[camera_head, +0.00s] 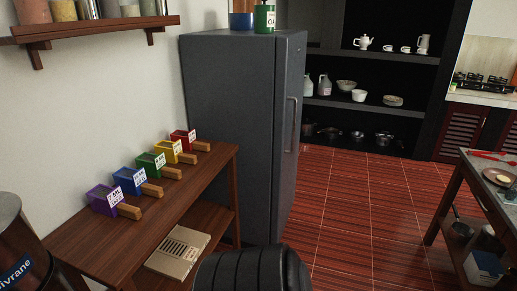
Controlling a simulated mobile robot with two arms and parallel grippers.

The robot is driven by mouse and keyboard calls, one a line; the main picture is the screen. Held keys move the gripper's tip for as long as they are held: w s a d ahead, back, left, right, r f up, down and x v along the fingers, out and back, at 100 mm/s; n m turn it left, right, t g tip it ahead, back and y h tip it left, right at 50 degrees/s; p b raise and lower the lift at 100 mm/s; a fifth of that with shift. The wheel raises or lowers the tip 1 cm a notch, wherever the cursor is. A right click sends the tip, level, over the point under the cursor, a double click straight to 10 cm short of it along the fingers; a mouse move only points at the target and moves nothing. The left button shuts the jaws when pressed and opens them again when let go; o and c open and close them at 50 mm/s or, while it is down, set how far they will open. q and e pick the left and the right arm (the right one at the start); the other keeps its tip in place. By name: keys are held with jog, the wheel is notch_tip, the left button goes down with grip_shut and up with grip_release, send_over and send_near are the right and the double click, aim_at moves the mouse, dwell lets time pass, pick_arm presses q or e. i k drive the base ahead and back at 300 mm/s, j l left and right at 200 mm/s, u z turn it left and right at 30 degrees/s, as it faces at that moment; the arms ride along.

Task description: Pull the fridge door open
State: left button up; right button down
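The dark grey fridge (232,135) stands against the left wall, past the end of a wooden table. Its door (287,170) is the narrow face turned to the right, seen at a steep angle. A vertical handle (291,125) runs along the door's upper part. The door looks shut, with no gap visible. Neither of my grippers is in view, and nothing touches the handle.
The wooden table (90,240) holds several coloured scoop boxes. A can (264,18) stands on top of the fridge. The red floor (345,200) right of the fridge is clear. Another table (460,200) stands at the right edge. Black ribbed object (250,272) fills the bottom centre.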

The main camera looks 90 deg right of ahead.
aim_at(292, 47)
jog(key=z, duration=3.05)
jog(key=i+l, duration=0.1)
jog(key=i, duration=1.25)
jog(key=l+u, duration=0.05)
